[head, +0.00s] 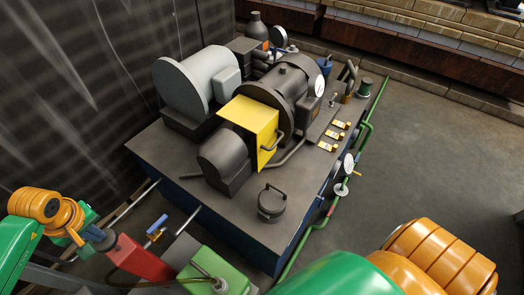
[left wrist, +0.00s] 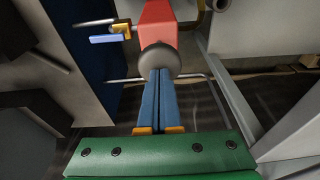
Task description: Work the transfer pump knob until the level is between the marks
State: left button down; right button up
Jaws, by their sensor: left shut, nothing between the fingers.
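A red pump block (head: 143,262) stands low at the front left in the head view, and it also shows at the top of the left wrist view (left wrist: 158,22). A round dark grey knob (left wrist: 160,58) sits on its near end; it is small in the head view (head: 106,242). My left gripper (left wrist: 160,74) is shut and empty. Its blue fingers point at the knob, with the tips at its lower edge; I cannot tell whether they touch. My left gripper (head: 93,235) is also at the knob in the head view. I cannot make out a level or its marks. My right gripper is out of view.
A valve with a blue handle (head: 159,222) sits on a pipe beside the red block. A green box (head: 222,272) stands to its right. The large dark skid (head: 290,205) with motors and a yellow guard (head: 247,122) lies behind. Open floor (head: 435,165) is at the right.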

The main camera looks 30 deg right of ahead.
pick_arm(q)
jog(key=shift+f, duration=0.5)
jog(key=shift+r, duration=0.1)
jog(key=w+p+v, duration=0.1)
jog(key=p+v, duration=0.4)
jog(key=v, duration=0.3)
jog(key=shift+w+a+r+p, duration=0.2)
jog(key=shift+w+a+p, duration=0.05)
jog(key=shift+a+p, duration=0.15)
